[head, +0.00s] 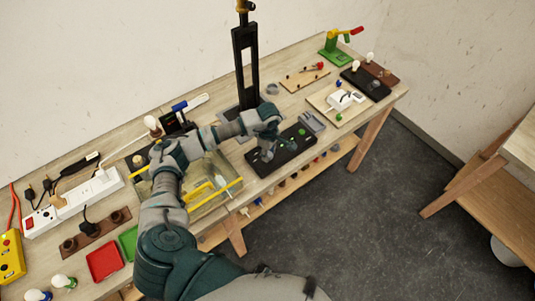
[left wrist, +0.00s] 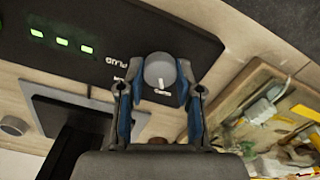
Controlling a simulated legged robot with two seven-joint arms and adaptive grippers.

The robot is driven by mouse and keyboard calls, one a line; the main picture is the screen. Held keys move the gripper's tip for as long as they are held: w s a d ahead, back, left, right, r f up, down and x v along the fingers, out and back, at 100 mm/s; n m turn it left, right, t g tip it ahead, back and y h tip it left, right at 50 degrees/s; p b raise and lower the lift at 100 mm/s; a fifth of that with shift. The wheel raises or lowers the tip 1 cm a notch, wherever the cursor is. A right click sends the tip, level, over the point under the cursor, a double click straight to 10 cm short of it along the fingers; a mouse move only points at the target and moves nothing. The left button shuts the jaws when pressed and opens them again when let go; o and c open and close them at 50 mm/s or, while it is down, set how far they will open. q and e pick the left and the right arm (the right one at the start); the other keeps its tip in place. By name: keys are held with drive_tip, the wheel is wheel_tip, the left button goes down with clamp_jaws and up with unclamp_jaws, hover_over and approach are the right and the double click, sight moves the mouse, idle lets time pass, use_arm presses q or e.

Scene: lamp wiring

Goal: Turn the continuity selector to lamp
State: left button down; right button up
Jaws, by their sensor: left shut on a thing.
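The continuity tester is a black panel (head: 296,147) at the table's front edge, with green lights. In the left wrist view the panel (left wrist: 75,22) shows three lit green lights and white lettering, partly upside down and too small to read surely. The selector is a round grey knob (left wrist: 159,69) with a pale pointer mark towards the bottom of the picture. My left gripper (head: 267,154) is over the left part of the panel; in the wrist view its fingers (left wrist: 158,84) are shut on the knob from both sides. In the head view the knob is hidden by the gripper.
A clear yellow-edged tray (head: 212,205) with loose parts lies left of the panel. A tall black stand (head: 246,68) rises behind it. A small grey tray (head: 312,121) and a wooden board (head: 337,104) lie to the right. Open floor lies in front.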

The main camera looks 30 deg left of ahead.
use_arm(q)
drive_tip(key=n+b, duration=0.1)
drive_tip(key=n, duration=0.4)
drive_tip(key=shift+d, duration=0.2)
drive_tip(key=shift+r+n, duration=0.1)
drive_tip(key=shift+n, duration=0.8)
drive_tip(key=shift+w+r+n, duration=0.1)
drive_tip(key=shift+w+n, duration=0.05)
drive_tip(key=shift+n, duration=0.15)
